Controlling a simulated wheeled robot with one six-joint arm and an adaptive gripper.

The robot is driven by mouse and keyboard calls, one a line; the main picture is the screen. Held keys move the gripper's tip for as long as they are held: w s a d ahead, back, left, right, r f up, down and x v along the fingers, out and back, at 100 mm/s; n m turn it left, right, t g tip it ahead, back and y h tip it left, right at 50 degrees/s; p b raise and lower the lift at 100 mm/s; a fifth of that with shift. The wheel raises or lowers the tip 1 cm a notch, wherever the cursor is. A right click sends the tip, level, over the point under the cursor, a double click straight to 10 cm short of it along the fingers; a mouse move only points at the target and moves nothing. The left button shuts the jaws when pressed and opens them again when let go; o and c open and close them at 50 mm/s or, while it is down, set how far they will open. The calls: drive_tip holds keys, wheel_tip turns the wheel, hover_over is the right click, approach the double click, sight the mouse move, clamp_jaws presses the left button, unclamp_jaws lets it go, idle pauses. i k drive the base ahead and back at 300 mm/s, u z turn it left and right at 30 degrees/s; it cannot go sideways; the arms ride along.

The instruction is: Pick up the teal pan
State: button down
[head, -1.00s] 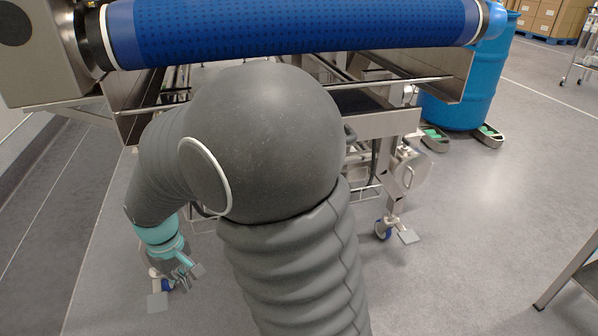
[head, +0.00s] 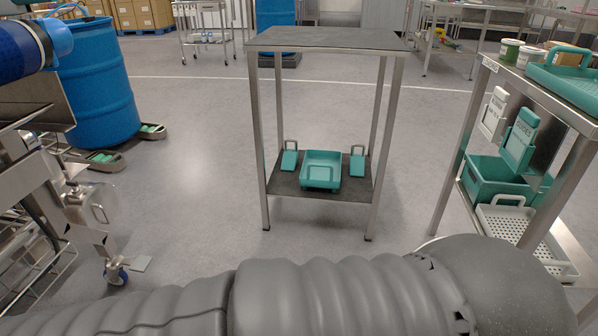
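Another shallow teal tray-like thing (head: 565,80) with a handle lies on top of the cart at right. My gripper is out of view; only my grey arm shows along the bottom, so I cannot see what it holds.
The steel cart (head: 480,75) at right holds a teal bin (head: 492,180), a white perforated tray (head: 510,226) and tubs.

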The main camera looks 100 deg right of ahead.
sight(320, 169)
drive_tip(key=z, duration=2.2)
drive_tip(key=k, duration=0.2)
drive_tip(key=z, duration=1.4)
drive_tip(key=i, duration=0.5)
drive_tip(key=u, duration=0.05)
